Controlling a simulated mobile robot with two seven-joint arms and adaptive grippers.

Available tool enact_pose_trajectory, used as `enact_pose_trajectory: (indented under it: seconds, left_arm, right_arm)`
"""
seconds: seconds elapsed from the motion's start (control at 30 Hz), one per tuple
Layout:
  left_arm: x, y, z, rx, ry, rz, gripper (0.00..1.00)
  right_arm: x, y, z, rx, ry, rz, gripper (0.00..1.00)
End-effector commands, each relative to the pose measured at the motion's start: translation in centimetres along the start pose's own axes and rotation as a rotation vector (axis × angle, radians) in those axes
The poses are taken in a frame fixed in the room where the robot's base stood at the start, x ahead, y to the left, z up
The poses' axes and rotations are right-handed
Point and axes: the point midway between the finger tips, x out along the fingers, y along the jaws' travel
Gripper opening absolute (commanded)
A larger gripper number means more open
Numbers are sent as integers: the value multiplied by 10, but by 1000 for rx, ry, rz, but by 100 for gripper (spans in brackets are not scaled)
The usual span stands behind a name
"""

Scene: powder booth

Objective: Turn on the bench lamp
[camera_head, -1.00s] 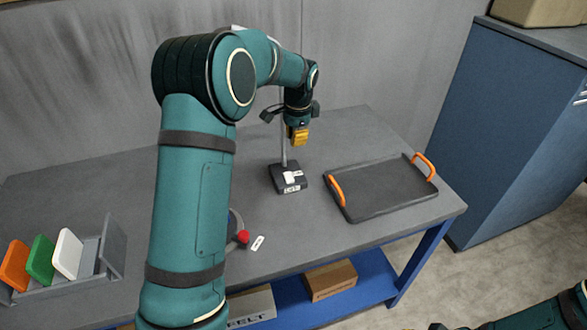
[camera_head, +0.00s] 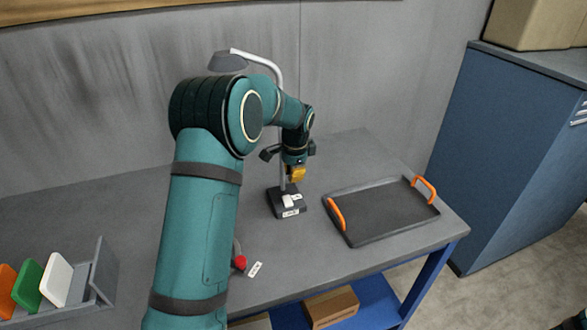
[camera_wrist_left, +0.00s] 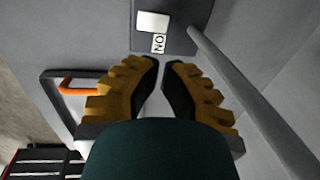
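The bench lamp has a grey shade (camera_head: 230,62) on a curved pale post and a dark base (camera_head: 288,211) on the bench. A white switch (camera_head: 291,199) and small labels are on the base. In the left wrist view, the white switch (camera_wrist_left: 152,22) and an "ON" label lie just beyond my fingertips, on the dark base (camera_wrist_left: 180,15). My left gripper (camera_head: 297,175) points down above the base, apart from the switch. Its yellow fingers (camera_wrist_left: 161,64) are nearly together with only a narrow gap, holding nothing. My right gripper is out of view.
The lamp post (camera_wrist_left: 245,95) runs close beside my left fingers. A dark tray (camera_head: 382,211) with orange handles lies to the right. A red knob (camera_head: 240,262) and a rack of coloured plates (camera_head: 56,279) are left. A blue cabinet (camera_head: 510,150) stands right of the bench.

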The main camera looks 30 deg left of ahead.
Motion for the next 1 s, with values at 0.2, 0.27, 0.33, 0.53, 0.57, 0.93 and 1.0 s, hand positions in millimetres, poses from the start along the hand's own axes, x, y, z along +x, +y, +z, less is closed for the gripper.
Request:
enact_pose_trajectory:
  seconds: [0.2,0.27,0.33,0.53,0.57,0.93,1.0]
  left_arm:
    - [46,1,1,1,-3,3,0]
    - [57,1,0,0,-2,2,0]
    - [67,0,0,-1,-2,2,0]
    - [85,0,0,0,-1,0,0]
    - [86,0,0,0,-1,0,0]
    - [89,0,0,0,0,-1,0]
    - [89,0,0,0,0,3,0]
  right_arm:
    - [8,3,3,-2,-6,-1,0]
    - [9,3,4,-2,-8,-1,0]
    - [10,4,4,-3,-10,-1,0]
    - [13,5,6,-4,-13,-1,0]
    - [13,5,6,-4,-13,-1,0]
    - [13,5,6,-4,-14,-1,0]
    - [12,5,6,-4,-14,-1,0]
